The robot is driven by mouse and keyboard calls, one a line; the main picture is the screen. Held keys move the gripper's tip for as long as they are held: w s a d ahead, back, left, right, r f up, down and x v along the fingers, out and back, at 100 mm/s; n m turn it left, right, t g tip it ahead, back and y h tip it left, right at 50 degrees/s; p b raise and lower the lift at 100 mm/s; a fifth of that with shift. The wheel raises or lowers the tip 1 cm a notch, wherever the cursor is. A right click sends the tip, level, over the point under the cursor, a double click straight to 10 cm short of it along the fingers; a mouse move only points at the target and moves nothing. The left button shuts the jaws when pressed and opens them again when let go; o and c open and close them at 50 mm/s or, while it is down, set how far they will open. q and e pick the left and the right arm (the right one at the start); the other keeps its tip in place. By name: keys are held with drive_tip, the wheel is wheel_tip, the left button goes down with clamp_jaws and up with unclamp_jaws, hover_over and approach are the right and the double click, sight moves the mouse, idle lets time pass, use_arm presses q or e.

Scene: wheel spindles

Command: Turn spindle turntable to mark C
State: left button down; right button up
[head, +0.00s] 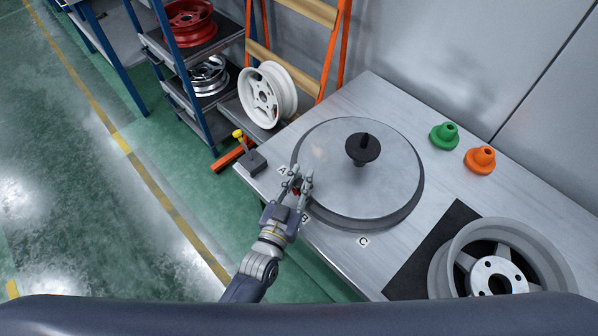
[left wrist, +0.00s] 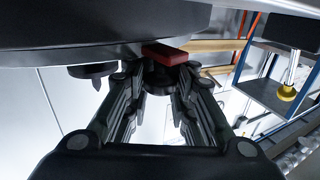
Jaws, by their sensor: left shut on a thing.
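The grey round turntable (head: 385,190) lies on the metal bench, with a black spindle (head: 363,148) upright at its centre. Mark labels A (head: 282,171), B (head: 304,217) and C (head: 363,241) stand on the bench around its near-left rim. My left gripper (head: 297,183) is at the turntable's left rim, between A and B. It is shut on a small red tab, mostly hidden by the fingers in the head view. In the left wrist view the red tab (left wrist: 165,54) shows at the fingertips, under the dark turntable edge. My right gripper is not in view.
A grey wheel (head: 455,255) lies on a black mat (head: 410,272) at the near right. A shelf with wheels and a white wheel (head: 268,95) are behind.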

use_arm(q)
drive_tip(key=shift+s+y, duration=0.3)
drive_tip(key=shift+s+f+n+t+y, duration=0.2)
drive_tip(key=shift+n+t+y, duration=0.2)
drive_tip(key=shift+n+y, duration=0.2)
drive_tip(key=c, duration=1.6)
unclamp_jaws()
drive_tip(key=shift+s, duration=0.1)
drive_tip(key=shift+o, duration=1)
drive_tip(key=shift+a, duration=0.15)
drive_tip(key=shift+s+r, duration=0.1)
drive_tip(key=shift+r, duration=0.05)
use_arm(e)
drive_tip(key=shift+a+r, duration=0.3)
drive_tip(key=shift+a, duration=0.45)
use_arm(q)
drive_tip(key=v, duration=1.2)
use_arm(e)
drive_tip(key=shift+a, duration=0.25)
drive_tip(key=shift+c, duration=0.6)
